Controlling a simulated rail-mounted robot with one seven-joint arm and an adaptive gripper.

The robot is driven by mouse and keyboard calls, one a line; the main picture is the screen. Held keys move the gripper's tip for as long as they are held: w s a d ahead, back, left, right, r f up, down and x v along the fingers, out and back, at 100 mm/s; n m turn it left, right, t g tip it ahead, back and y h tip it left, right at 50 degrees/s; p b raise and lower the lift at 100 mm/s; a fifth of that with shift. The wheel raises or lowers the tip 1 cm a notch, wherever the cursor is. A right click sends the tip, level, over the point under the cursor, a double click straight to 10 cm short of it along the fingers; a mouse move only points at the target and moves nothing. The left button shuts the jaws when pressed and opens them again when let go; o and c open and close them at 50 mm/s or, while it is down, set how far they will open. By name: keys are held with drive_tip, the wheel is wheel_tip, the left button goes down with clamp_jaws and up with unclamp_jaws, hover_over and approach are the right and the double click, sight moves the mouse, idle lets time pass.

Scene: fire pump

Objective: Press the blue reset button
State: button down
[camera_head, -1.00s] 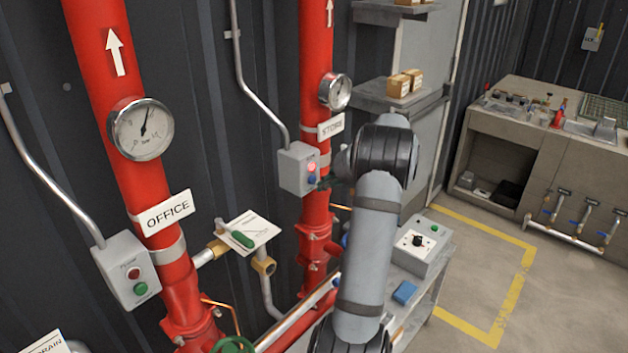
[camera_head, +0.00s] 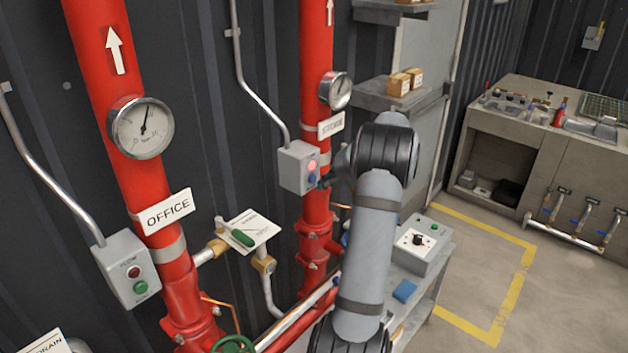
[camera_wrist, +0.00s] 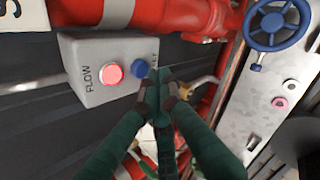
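The blue button (camera_wrist: 139,68) sits on a grey wall box (camera_wrist: 92,92) beside a lit red button (camera_wrist: 112,73) near the lettering "FLOW". In the head view the box (camera_head: 292,170) is mounted by the right red pipe, with the blue button (camera_head: 311,179) below the lit red one. My gripper (camera_wrist: 160,74) has its dark green fingers brought together, with nothing seen between them. In the wrist view its tips are just right of the blue button. I cannot tell whether they touch it. In the head view my gripper (camera_head: 325,182) is small and partly hidden by my arm.
Another box (camera_head: 127,270) with a red and a green button is on the left by the OFFICE pipe (camera_head: 100,60). A blue handwheel (camera_wrist: 278,24) and metal panel are right in the wrist view. A bench (camera_head: 412,265) with a control box stands right of my arm.

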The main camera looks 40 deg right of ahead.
drive_tip(key=shift+w, duration=0.15)
drive_tip(key=shift+w+a+p, duration=0.1)
drive_tip(key=shift+w+p, duration=0.2)
drive_tip(key=shift+w+a+p, duration=0.15)
drive_tip(key=shift+w+p, duration=0.15)
drive_tip(key=shift+w, duration=0.2)
idle(1.1)
drive_tip(key=shift+s, duration=0.15)
drive_tip(key=shift+s+d, duration=0.2)
drive_tip(key=shift+s, duration=0.6)
drive_tip(key=shift+s+d+b, duration=0.2)
drive_tip(key=shift+s+b, duration=0.05)
drive_tip(key=shift+s, duration=0.55)
drive_tip(key=shift+s+d+b, duration=0.2)
drive_tip(key=shift+s+b, duration=0.05)
drive_tip(key=shift+s, duration=0.55)
drive_tip(key=shift+s+d+b, duration=0.2)
drive_tip(key=shift+s+b, duration=0.05)
drive_tip(key=shift+s, duration=0.55)
drive_tip(key=shift+w, duration=0.1)
